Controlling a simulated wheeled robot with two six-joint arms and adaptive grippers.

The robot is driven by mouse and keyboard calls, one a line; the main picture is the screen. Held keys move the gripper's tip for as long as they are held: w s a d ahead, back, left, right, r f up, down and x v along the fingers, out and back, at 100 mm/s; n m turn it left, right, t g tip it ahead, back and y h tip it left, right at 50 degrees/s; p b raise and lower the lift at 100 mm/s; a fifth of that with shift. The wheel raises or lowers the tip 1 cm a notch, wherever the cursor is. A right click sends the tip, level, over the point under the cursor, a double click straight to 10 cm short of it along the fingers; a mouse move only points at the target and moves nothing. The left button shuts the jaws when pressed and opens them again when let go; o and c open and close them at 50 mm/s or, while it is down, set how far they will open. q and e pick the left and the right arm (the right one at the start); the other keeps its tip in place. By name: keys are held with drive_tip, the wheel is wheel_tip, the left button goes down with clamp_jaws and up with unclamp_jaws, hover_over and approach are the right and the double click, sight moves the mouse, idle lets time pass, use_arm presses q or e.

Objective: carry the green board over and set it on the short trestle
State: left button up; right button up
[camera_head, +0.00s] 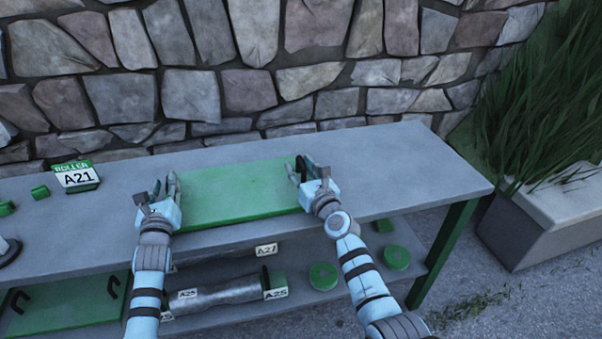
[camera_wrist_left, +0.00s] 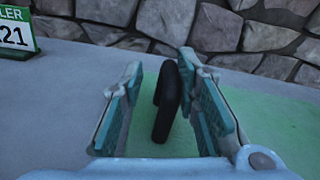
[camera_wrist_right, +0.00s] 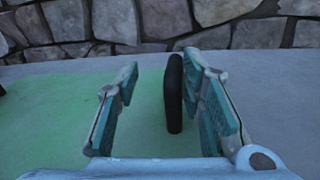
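The green board (camera_head: 240,192) lies flat on the grey bench top, with a black handle at each end. My left gripper (camera_head: 164,188) is at the board's left end. In the left wrist view the left handle (camera_wrist_left: 166,102) stands between its open fingers, with gaps on both sides. My right gripper (camera_head: 306,172) is at the right end. In the right wrist view the right handle (camera_wrist_right: 175,95) stands between its open fingers, closer to the right finger. The short trestle cannot be made out in any view.
The bench top (camera_head: 420,165) is clear to the right. A lower shelf holds a metal roller (camera_head: 225,293) and green discs. A stone wall (camera_head: 250,90) stands behind; a planter (camera_head: 545,220) is at right.

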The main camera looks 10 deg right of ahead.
drive_tip(key=shift+f, duration=0.1)
use_arm(q)
drive_tip(key=s, duration=1.1)
drive_tip(key=shift+s+d, duration=0.1)
drive_tip(key=shift+s, duration=0.45)
use_arm(e)
drive_tip(key=shift+s+d, duration=0.1)
drive_tip(key=shift+s, duration=0.2)
drive_tip(key=s, duration=0.3)
drive_tip(key=s+d, duration=0.1)
drive_tip(key=s, duration=0.3)
drive_tip(key=s+d, duration=0.1)
drive_tip(key=s, duration=0.2)
drive_tip(key=shift+s, duration=0.4)
drive_tip(key=shift+s+d, duration=0.1)
drive_tip(key=shift+s, duration=0.15)
